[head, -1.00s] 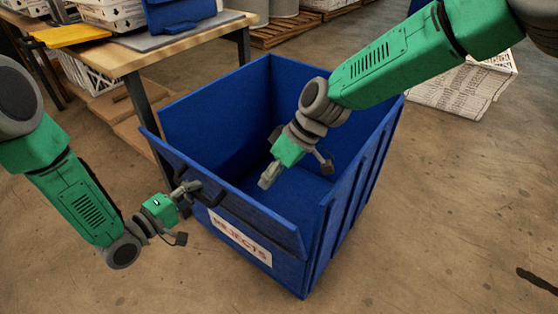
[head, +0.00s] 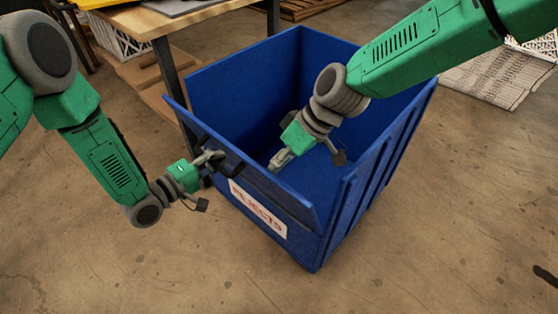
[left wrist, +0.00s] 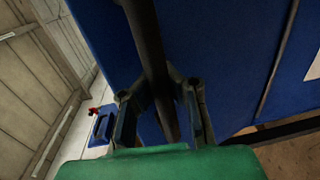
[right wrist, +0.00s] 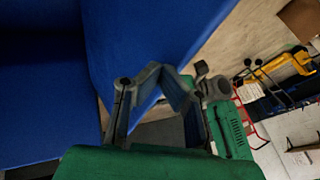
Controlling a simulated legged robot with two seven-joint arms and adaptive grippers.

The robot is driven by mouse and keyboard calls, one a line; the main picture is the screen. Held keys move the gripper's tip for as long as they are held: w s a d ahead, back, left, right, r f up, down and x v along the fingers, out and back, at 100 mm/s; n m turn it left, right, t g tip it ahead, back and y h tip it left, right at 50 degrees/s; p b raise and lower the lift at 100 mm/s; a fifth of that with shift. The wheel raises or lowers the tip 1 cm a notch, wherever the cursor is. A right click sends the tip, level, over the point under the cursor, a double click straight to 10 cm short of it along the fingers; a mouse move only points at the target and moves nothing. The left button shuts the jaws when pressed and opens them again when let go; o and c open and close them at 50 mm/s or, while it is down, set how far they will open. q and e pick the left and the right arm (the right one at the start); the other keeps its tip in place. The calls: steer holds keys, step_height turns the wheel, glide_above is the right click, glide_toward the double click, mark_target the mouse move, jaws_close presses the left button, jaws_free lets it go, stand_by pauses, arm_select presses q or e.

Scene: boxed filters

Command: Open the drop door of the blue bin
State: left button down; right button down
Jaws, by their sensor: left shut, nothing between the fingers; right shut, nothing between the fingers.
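The blue bin (head: 365,205) stands on the floor in the head view. Its front panel, the drop door (head: 262,188), has a white label (head: 258,210) reading "REJECTS" and a black handle (head: 224,164) near its top left. The panel appears to lean slightly outward; its exact angle is unclear. My left gripper (head: 218,156) is shut and empty at the handle. In the left wrist view a dark bar (left wrist: 148,45) crosses close to its fingers; contact is unclear. My right gripper (head: 277,163) is shut and empty, reaching over the bin, just inside the front panel.
A wooden-topped table (head: 150,22) with dark legs stands behind the bin at left. A white printed stack or sheet (head: 497,80) lies on the floor at the back right.

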arm_select(q)
steer(key=c, duration=1.5)
jaws_free()
steer(key=shift+w+d+r, duration=0.1)
steer(key=shift+w+r, duration=0.1)
steer(key=shift+r, duration=0.45)
steer(key=shift+c, duration=0.2)
arm_select(e)
steer(key=shift+s+a+r, duration=0.1)
steer(key=shift+s+a, duration=0.1)
steer(key=shift+s, duration=0.3)
arm_select(q)
steer(key=shift+s+f, duration=0.1)
steer(key=shift+f, duration=0.15)
arm_select(e)
steer(key=shift+w, duration=0.15)
